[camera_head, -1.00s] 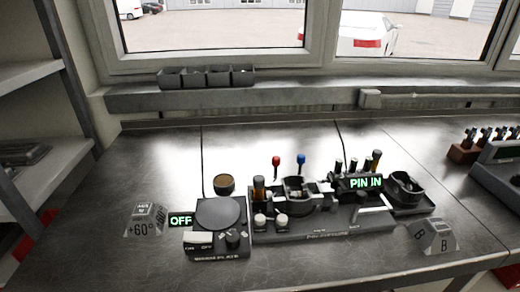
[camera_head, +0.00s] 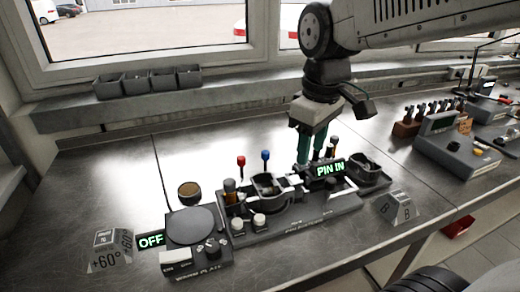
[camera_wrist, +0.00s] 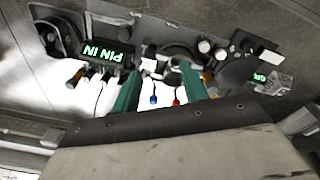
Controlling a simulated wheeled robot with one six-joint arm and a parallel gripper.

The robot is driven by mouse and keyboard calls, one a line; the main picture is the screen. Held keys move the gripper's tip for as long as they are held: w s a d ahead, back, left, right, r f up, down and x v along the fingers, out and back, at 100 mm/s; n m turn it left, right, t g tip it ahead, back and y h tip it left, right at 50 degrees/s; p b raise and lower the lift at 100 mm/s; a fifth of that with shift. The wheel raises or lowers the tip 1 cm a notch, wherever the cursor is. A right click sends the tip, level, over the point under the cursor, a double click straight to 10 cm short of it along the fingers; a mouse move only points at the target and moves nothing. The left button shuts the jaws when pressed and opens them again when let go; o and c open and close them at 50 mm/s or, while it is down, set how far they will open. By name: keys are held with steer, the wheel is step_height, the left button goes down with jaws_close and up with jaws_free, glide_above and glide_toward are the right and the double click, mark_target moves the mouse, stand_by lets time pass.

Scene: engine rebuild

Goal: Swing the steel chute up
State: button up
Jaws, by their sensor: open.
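My gripper (camera_head: 310,160) is over the middle of a dark fixture (camera_head: 290,226), its green fingers pointing down beside the "PIN IN" sign (camera_head: 330,168). The fingers are apart and empty; they also show in the wrist view (camera_wrist: 160,68). A pale steel piece (camera_head: 287,184), which may be the steel chute, lies low on the fixture between the round cup (camera_head: 268,186) and the sign. My fingers and the sign hide part of that area. I cannot tell whether the fingertips touch anything.
Red (camera_head: 241,160) and blue (camera_head: 265,155) knobs stand upright behind the cup. A hot plate (camera_head: 190,222) with an "OFF" sign (camera_head: 151,240) is at left. A dark tray (camera_head: 365,172) is at right.

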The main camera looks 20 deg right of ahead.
mark_target(266, 152)
steer(key=w+f+n, duration=0.1)
steer(key=w+n, duration=0.1)
steer(key=w, duration=0.3)
steer(key=w+a+f+n, duration=0.1)
steer(key=w+n, duration=0.2)
steer(key=w, duration=0.3)
steer(key=w+a+f+n, duration=0.1)
steer(key=w+f+n, duration=0.1)
steer(key=w, duration=0.4)
steer(key=shift+w+a+n, duration=0.1)
steer(key=shift+a+n, duration=0.15)
steer(key=shift+n, duration=0.05)
steer(key=shift+w+f, duration=0.2)
steer(key=shift+f, duration=0.05)
step_height(266, 152, down, 8)
steer(key=shift+w+r, duration=0.15)
steer(key=shift+r, duration=0.1)
steer(key=shift+d, duration=0.1)
jaws_close()
